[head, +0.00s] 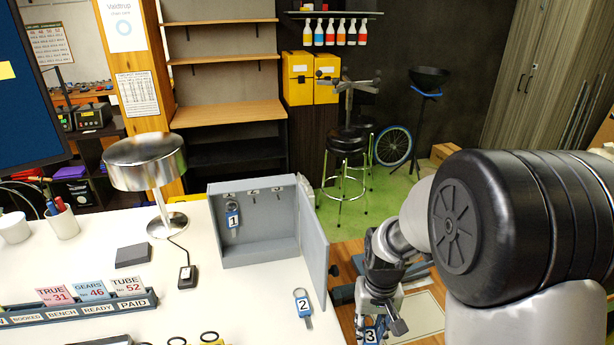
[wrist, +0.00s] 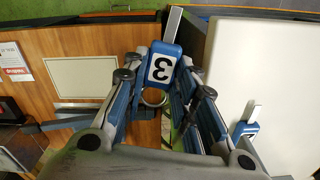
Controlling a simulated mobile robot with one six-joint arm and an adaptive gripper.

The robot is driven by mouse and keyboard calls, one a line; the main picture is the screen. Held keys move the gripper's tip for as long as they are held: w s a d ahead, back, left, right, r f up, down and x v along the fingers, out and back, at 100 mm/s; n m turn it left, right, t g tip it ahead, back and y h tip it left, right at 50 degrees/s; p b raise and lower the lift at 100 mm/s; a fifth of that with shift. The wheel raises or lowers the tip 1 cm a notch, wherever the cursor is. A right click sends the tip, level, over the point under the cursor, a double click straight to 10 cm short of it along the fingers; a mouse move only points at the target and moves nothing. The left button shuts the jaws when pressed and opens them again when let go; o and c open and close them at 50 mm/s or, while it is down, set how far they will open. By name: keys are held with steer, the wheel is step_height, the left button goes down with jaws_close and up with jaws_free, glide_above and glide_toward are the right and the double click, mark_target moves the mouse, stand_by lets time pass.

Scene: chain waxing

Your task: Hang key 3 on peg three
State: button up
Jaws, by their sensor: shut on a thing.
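The gripper is to the right of the table's edge, in front of the grey key cabinet (head: 258,252), which stands open. Key 1 (head: 233,216) hangs on the left peg inside. The middle peg (head: 253,194) and right peg (head: 276,190) are bare. Key 2 (head: 303,304) lies on the table.
The cabinet's open door (head: 314,250) stands between its inside and my gripper. A metal lamp (head: 150,165) and a card rack (head: 75,308) are on the white table (head: 228,300). A wooden surface (wrist: 60,50) lies beyond the table's edge.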

step_height(320, 180, down, 10)
steer(key=b, duration=0.8)
steer(key=shift+r, duration=0.25)
